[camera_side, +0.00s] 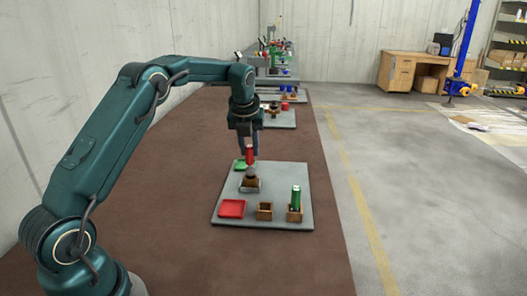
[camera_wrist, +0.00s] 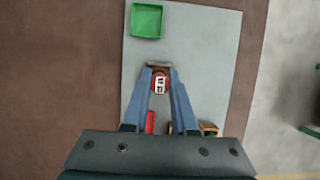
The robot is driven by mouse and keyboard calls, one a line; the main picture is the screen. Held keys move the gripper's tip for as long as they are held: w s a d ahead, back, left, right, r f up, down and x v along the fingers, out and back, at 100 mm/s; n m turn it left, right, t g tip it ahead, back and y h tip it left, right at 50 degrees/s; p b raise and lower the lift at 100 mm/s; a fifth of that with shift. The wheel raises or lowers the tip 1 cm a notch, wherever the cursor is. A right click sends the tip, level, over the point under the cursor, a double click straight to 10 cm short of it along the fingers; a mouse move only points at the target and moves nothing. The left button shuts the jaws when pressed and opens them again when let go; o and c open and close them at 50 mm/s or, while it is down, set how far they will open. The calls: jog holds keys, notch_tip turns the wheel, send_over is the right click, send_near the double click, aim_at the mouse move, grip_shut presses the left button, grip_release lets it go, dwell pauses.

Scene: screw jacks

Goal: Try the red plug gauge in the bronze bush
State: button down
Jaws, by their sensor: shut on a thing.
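My gripper (camera_side: 248,150) points straight down over the grey board, its blue fingers shut on the red plug gauge (camera_side: 250,155). In the wrist view the gauge's red end with a white label (camera_wrist: 160,85) shows between the fingertips. The gauge is upright, directly above the bush stand (camera_side: 250,184), a brown and grey block. A grey-brown piece (camera_side: 251,171) shows between the red handle and the block. I cannot tell whether the gauge's lower end is inside the bronze bush or just above it.
A green tray (camera_wrist: 146,20) lies behind the stand, and a red tray (camera_side: 232,208) in front at left. An empty wooden holder (camera_side: 264,211) stands beside another holder (camera_side: 295,214) with a green plug gauge (camera_side: 296,197) upright in it.

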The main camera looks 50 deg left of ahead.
jog(key=shift+r, duration=0.1)
jog(key=shift+r, duration=1.95)
